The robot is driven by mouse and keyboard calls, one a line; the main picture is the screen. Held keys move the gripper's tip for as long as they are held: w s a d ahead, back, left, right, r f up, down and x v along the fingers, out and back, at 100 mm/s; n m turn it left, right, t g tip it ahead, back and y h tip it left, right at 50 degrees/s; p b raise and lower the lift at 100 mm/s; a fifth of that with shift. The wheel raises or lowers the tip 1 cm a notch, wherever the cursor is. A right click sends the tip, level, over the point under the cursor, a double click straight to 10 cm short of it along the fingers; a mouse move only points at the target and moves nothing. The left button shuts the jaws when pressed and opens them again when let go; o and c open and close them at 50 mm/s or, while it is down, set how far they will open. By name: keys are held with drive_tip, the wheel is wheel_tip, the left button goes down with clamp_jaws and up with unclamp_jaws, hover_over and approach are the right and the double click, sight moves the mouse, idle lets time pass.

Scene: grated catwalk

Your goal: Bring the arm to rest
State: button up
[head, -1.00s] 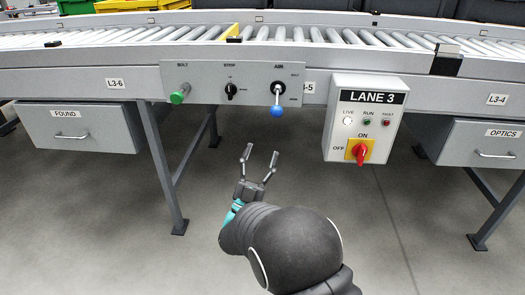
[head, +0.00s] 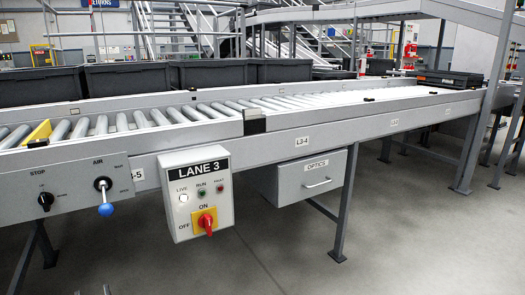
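My gripper (head: 92,291) shows only in part at the bottom left edge of the head view. Two thin grey finger pieces rise there, apart from each other with nothing visible between them. The rest of my gripper and my arm is out of the frame. The fingers are below the conveyor's control panel (head: 70,198) and left of the LANE 3 box (head: 180,212), and look clear of both.
The roller conveyor (head: 290,102) runs across the view, with dark bins (head: 125,90) behind it. A blue-knobbed AIR lever (head: 105,208), a red rotary switch (head: 206,221) and the OPTICS drawer (head: 300,180) face me. The floor (head: 400,235) at right is clear.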

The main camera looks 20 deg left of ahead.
drive_tip(key=d+f+n+g+h+p, duration=0.1)
drive_tip(key=d+f+n+g+h, duration=0.1)
drive_tip(key=d+f+g+h, duration=0.4)
drive_tip(key=w+d+r+g+h+p, duration=0.15)
drive_tip(key=d+r, duration=0.25)
drive_tip(key=d, duration=0.8)
drive_tip(key=w+d+r+g+h+p, duration=0.1)
drive_tip(key=w+d+r+g+h, duration=0.2)
drive_tip(key=d, duration=0.8)
drive_tip(key=s+d+r+m+t+h+p, duration=0.1)
drive_tip(key=s+d+r+m+p, duration=0.1)
drive_tip(key=d+r, duration=0.6)
drive_tip(key=s+d+r+m+t+h+p, duration=0.1)
drive_tip(key=d+r+m, duration=0.3)
drive_tip(key=d, duration=1.7)
drive_tip(key=s+d+r+m+t+h+p, duration=0.1)
drive_tip(key=d+r+m+p, duration=0.3)
drive_tip(key=d+r, duration=0.8)
drive_tip(key=s+d+h, duration=0.1)
drive_tip(key=d, duration=0.1)
drive_tip(key=shift+s+d+r, duration=0.15)
drive_tip(key=shift+s+d, duration=0.25)
